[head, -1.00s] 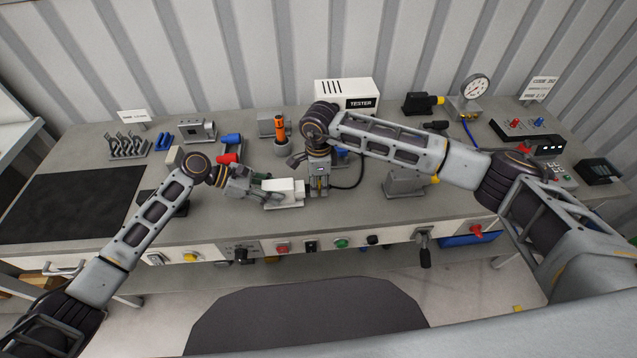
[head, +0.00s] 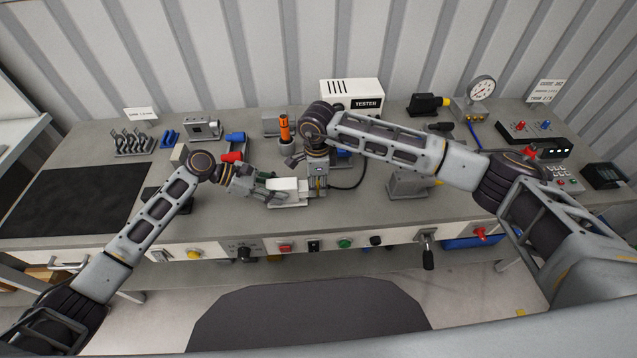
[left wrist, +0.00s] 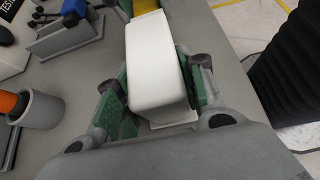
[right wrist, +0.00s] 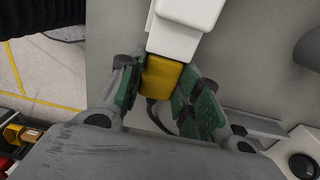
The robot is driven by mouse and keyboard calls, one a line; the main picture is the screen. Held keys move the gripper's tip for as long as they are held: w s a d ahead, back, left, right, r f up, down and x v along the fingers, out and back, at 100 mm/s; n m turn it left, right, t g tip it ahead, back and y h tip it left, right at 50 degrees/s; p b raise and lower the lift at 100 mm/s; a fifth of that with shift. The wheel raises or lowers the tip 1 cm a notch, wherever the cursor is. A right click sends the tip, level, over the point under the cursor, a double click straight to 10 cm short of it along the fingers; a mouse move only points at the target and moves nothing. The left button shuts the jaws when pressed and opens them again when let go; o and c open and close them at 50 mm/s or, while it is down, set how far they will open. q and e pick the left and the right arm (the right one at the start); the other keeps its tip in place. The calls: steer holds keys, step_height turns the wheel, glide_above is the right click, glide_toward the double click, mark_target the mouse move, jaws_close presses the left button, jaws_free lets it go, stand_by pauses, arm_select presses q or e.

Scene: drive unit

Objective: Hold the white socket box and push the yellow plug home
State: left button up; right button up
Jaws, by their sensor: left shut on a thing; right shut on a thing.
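The white socket box (head: 287,186) lies near the front middle of the bench. My left gripper (head: 268,189) is shut on its sides; in the left wrist view, the green pads flank the white box (left wrist: 153,65). The yellow plug (right wrist: 161,76) is between the pads of my right gripper (right wrist: 158,92), which is shut on it, pointing down from above. The plug's end meets the white box (right wrist: 182,30) with no clear gap in the right wrist view. How deep it sits is hidden. A sliver of yellow plug (left wrist: 145,5) shows beyond the box in the left wrist view.
A dark cable (head: 350,184) trails right from the plug. An orange-topped tool in a grey cup (head: 285,135) and a red-ended part (head: 232,157) stand behind the grippers. The tester (head: 352,97) is at the back. A grey block (head: 408,185) stands to the right.

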arm_select(q)
steer(key=shift+s+d, duration=0.1)
steer(key=shift+d, duration=0.05)
arm_select(e)
steer(key=shift+s+a, duration=0.1)
steer(key=shift+a, duration=0.4)
steer(key=o, duration=1.2)
steer(key=shift+a, duration=0.15)
steer(key=shift+d, duration=0.25)
steer(key=shift+r, duration=0.15)
steer(key=shift+r, duration=0.15)
step_height(320, 180, up, 12)
steer(key=shift+f, duration=0.25)
arm_select(q)
steer(key=o, duration=1.3)
steer(key=shift+c, duration=0.2)
